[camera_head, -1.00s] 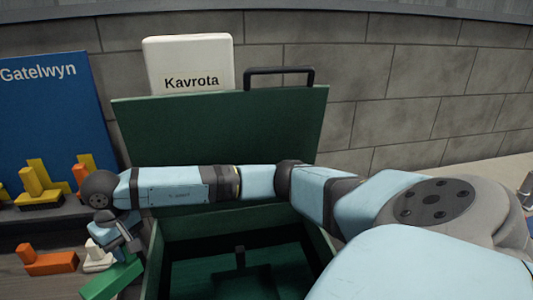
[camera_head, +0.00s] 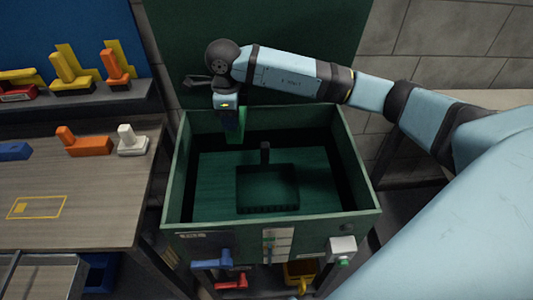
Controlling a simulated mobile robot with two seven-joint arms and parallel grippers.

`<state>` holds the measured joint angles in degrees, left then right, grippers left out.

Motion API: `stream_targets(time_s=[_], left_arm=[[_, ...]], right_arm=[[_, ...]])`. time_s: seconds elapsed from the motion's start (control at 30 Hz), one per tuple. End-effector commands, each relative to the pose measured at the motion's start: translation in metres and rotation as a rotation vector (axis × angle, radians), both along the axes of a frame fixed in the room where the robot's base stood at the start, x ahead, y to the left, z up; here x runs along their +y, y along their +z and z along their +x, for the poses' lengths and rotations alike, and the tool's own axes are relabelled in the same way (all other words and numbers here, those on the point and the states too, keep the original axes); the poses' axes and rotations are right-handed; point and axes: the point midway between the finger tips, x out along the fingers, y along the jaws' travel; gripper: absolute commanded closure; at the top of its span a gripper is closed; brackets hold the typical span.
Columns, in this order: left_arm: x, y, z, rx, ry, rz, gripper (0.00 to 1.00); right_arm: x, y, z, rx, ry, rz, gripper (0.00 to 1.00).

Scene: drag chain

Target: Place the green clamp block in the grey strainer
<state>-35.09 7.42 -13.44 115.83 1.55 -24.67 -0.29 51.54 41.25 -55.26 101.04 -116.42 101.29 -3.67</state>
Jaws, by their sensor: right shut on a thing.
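The green clamp block (camera_head: 237,134) hangs upright from my right gripper (camera_head: 229,117), which is shut on it. The gripper is over the back left part of the open green tub (camera_head: 172,190). The strainer (camera_head: 267,208), a dark rectangular basket with an upright handle, sits inside the tub near its middle. The block is apart from the strainer, behind and to the left of it. The gripper hides the block's upper part. My left gripper is not in view.
The tub's raised green lid (camera_head: 290,50) stands behind my right arm. The wooden bench (camera_head: 90,205) at left holds orange (camera_head: 85,143), white (camera_head: 132,142) and blue (camera_head: 14,151) clamp blocks. A shelf (camera_head: 85,103) behind carries yellow, red and orange ones. The tub's walls surround the strainer.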

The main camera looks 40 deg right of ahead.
Motion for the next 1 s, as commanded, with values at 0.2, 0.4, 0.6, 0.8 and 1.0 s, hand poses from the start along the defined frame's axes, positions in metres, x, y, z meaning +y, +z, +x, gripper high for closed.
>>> stream_targets(time_s=[0.2, 0.4, 0.6, 0.8, 1.0], left_arm=[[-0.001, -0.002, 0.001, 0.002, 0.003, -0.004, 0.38], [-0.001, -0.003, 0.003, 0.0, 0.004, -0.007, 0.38], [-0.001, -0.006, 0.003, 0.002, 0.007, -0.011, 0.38], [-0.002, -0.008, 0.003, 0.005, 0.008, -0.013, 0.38], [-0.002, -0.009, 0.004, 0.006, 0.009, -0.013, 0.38]], right_arm=[[-0.007, -0.005, 0.0, -0.001, -0.595, 0.0, 1.0], [-0.013, -0.01, -0.001, 0.001, -1.151, 0.0, 1.0], [-0.019, -0.015, -0.002, 0.003, -1.686, -0.001, 1.0], [-0.024, -0.017, -0.002, 0.003, -2.074, -0.002, 1.0], [-0.026, -0.022, -0.002, 0.002, -2.233, -0.004, 1.0]])
